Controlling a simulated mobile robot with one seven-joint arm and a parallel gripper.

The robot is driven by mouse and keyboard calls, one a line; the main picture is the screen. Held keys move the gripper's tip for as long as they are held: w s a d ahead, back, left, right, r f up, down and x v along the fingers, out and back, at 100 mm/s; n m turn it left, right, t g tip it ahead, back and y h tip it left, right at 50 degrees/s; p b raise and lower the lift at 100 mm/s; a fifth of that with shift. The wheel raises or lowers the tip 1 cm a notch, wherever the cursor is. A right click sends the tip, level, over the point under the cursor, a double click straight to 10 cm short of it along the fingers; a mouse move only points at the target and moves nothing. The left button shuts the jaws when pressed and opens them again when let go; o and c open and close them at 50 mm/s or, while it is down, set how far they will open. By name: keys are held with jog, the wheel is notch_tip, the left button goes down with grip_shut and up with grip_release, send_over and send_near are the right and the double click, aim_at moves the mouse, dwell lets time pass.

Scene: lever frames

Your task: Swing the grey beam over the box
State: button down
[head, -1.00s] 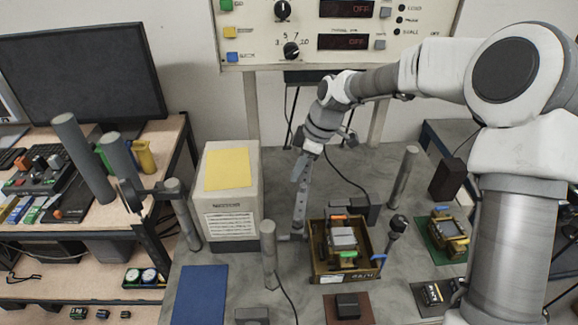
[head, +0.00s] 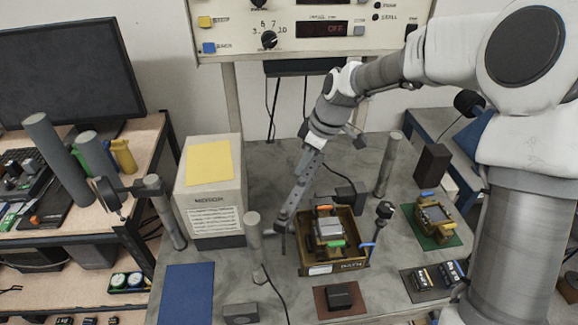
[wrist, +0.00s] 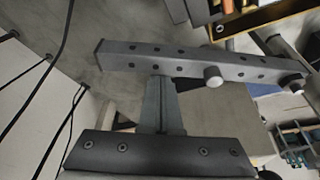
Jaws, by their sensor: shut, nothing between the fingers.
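The grey beam (head: 301,186) is a long bar with a row of holes. In the head view it slants from beside my gripper down left to its near end at the box's left side. In the wrist view the beam (wrist: 190,62) crosses the picture, with two round knobs on its side. My gripper (head: 312,150) is shut and empty at the beam's far end. In the wrist view its fingers (wrist: 161,88) reach the beam's side; whether they touch cannot be told. The open brown box (head: 318,269) holds a grey block and small coloured parts, right of the beam.
A white carton (head: 212,215) with a yellow top stands to the left. Grey posts stand at the box's near left (head: 254,240) and far right (head: 387,165). A black-knobbed stick (head: 383,212) is right of the box. A dark adapter with a cable lies behind it.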

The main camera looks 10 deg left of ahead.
jog(key=s+d+m+b, duration=0.1)
jog(key=d+m, duration=0.1)
jog(key=s+d+m+t, duration=0.1)
jog(key=d, duration=0.1)
jog(key=s+d+m+h+b, duration=0.1)
jog(key=d+m, duration=0.1)
jog(key=d, duration=0.1)
jog(key=shift+f+m+t+b, duration=0.1)
jog(key=shift+m+t+b, duration=0.2)
jog(key=s+d+m+t+h+b, duration=0.1)
jog(key=s+d+m+b, duration=0.1)
jog(key=s+d+m, duration=0.2)
jog(key=s+d, duration=0.1)
jog(key=s, duration=0.2)
jog(key=shift+m, duration=0.4)
